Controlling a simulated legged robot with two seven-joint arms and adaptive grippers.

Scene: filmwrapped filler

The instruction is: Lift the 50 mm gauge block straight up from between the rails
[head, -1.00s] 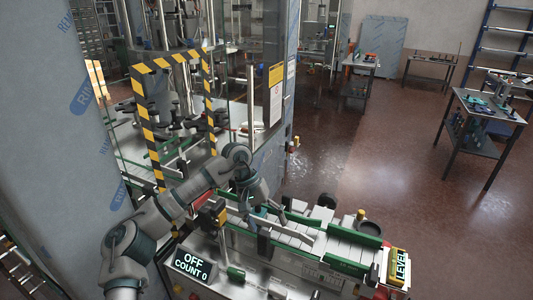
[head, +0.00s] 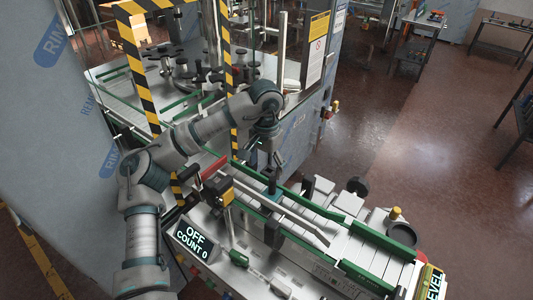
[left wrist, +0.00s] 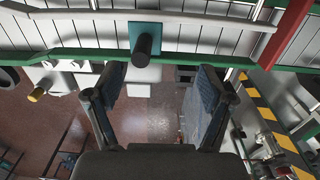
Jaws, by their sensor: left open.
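The gauge block shows in the left wrist view as a teal block (left wrist: 151,30) with a dark round knob (left wrist: 143,46). It sits between the green rails of the conveyor. In the head view the block (head: 271,187) is small and dark under my gripper. My left gripper (head: 268,158) is above it, pointing down. In the left wrist view my left gripper (left wrist: 160,76) has its two fingers spread wide with nothing between them. The knob lies beyond the fingertips, nearer the left finger. My right gripper is in neither view.
Green guide rails (head: 375,238) run along the pale conveyor. A red bar (head: 214,165) and a yellow-topped sensor (head: 222,190) stand left of the block. A display (head: 193,238) reads OFF, COUNT 0. A striped yellow-black frame (head: 137,70) stands behind my arm.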

